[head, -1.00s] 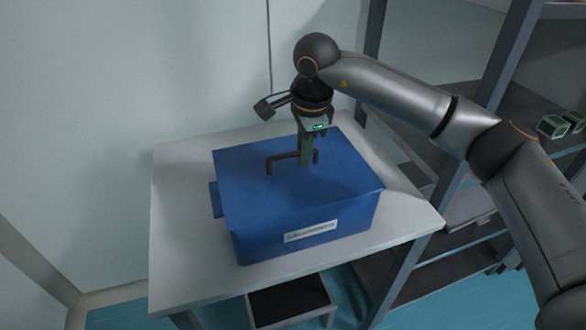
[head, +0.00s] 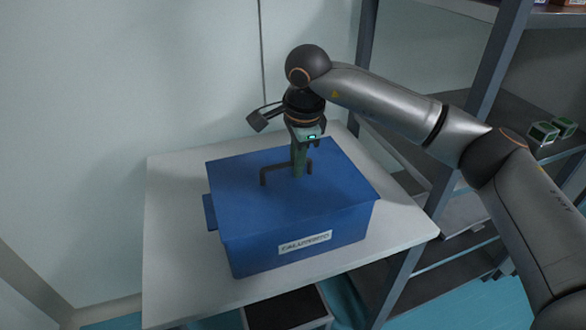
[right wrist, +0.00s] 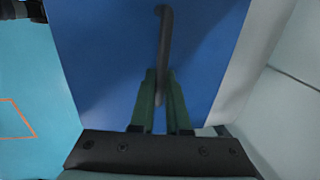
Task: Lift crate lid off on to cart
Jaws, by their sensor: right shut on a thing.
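A blue crate (head: 262,250) with a white label stands on a white table. Its flat blue lid (head: 335,190) lies on top and has a dark bar handle (head: 272,168). My right gripper (head: 299,174) points down over the lid with its green fingers shut on the handle. In the right wrist view the two green fingers (right wrist: 160,112) close around the handle (right wrist: 163,45), with the blue lid (right wrist: 105,50) behind it. The lid appears to sit on the crate; I cannot make out a gap. My left gripper is not in view.
The white table (head: 170,230) has bare margins around the crate. A grey shelf rack (head: 490,85) stands to the right, with small green-and-white boxes (head: 545,131) on it. A dark-topped tray or step (head: 285,308) is below the table's front edge. A pale wall is behind.

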